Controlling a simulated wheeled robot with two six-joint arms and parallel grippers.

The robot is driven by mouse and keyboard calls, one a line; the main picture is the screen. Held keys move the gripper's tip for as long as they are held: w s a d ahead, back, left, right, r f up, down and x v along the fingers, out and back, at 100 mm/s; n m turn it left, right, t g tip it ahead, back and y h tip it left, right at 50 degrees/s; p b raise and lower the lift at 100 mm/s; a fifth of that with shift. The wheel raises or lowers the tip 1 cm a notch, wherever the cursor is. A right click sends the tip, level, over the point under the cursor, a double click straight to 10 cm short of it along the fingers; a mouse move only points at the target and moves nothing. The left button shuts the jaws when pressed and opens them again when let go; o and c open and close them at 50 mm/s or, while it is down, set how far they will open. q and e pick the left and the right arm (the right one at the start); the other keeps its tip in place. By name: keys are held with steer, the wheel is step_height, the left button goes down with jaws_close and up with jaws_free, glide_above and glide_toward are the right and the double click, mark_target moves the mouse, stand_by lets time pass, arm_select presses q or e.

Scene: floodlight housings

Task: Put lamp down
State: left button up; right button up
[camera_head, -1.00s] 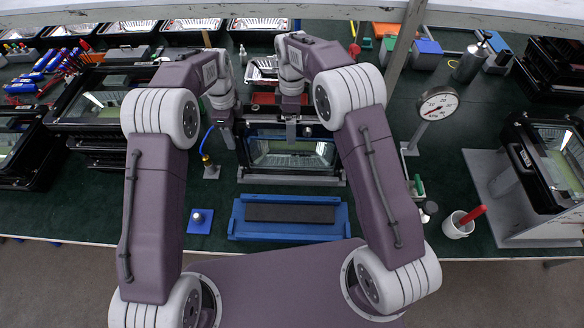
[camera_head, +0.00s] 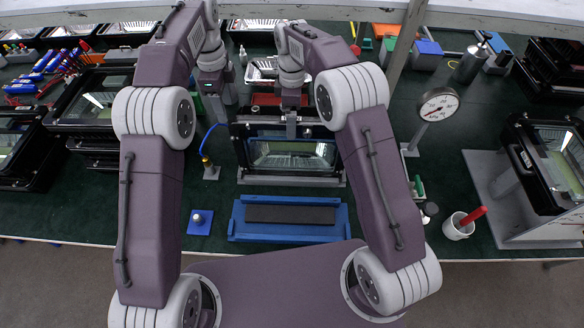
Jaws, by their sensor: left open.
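A black floodlight lamp (camera_head: 290,155) with a glass front stands upright on a grey stand (camera_head: 290,181) at the middle of the bench. My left gripper (camera_head: 216,115) is open, above and to the left of the lamp, apart from it. My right gripper (camera_head: 291,130) is at the lamp's top edge, near its middle. Its fingertips are small and partly hidden against the lamp, so I cannot tell whether they grip it.
A blue tray with a dark pad (camera_head: 240,224) lies in front of the lamp. A blue block with a knob (camera_head: 200,217) is to its left. A dial gauge (camera_head: 438,104) and a white cup (camera_head: 457,226) stand to the right. Stacked housings (camera_head: 95,105) are at left.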

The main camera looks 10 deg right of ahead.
step_height(320, 180, up, 9)
steer(key=shift+r, duration=0.1)
stand_by(0.3)
